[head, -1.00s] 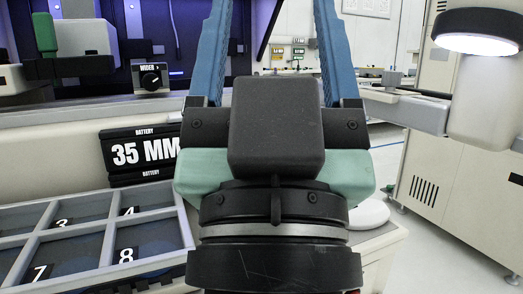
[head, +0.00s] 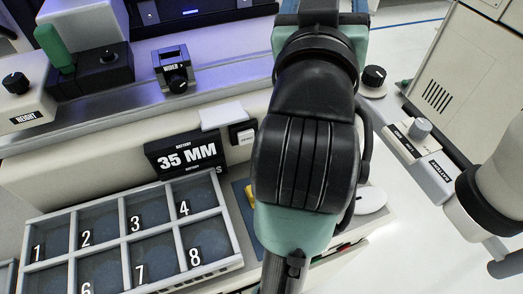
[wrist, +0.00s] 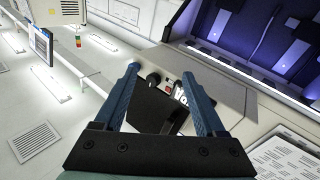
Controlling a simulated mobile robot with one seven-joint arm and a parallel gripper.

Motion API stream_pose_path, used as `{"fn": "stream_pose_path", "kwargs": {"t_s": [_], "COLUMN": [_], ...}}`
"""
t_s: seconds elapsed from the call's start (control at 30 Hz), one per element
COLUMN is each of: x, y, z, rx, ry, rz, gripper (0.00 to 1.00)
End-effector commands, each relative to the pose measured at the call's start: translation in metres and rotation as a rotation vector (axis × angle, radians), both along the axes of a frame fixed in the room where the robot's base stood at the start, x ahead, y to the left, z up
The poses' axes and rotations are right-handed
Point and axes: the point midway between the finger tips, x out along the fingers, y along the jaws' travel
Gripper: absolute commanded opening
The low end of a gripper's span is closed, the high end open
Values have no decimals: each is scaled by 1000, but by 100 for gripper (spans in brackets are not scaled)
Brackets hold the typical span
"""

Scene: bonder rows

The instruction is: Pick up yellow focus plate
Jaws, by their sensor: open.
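A small yellow piece (head: 250,192), which looks like the yellow focus plate, shows in the head view just left of my arm. It lies on or beside a blue surface (head: 240,206), right of the numbered tray; my arm hides most of that spot. My gripper (wrist: 160,74) is open and empty in the wrist view, its two blue fingers spread apart. No yellow plate shows in the wrist view.
A grey tray (head: 122,241) with numbered compartments stands at the lower left. Behind it are a 35 MM sign (head: 186,156) and a WIDER knob box (head: 174,72). A white round disc (head: 371,201) lies right of my arm. A lamp head (head: 490,205) stands at the right edge.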

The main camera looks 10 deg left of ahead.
Motion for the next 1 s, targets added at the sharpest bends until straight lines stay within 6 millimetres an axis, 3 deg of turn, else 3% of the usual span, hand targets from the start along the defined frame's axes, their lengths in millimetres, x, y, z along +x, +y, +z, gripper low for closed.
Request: {"fn": "stream_pose_path", "kwargs": {"t_s": [0.03, 0.17, 0.27, 0.37, 0.5, 0.6, 0.7, 0.83, 1.0], "x": [7, 20, 25, 20, -9, -38, -66, -93, -108], "y": [5, 22, 41, 68, 98, 110, 115, 115, 113], "z": [13, -1, -25, -70, -143, -186, -217, -239, -251], "rx": [-38, -186, -365, -653, -1102, -1412, -1665, -1884, -2002], "ry": [60, 228, 390, 596, 831, 952, 1035, 1094, 1122], "rz": [4, 24, 70, 174, 393, 588, 780, 979, 1106], "gripper": [72, 72, 72, 72, 72, 72, 72, 72, 72]}}
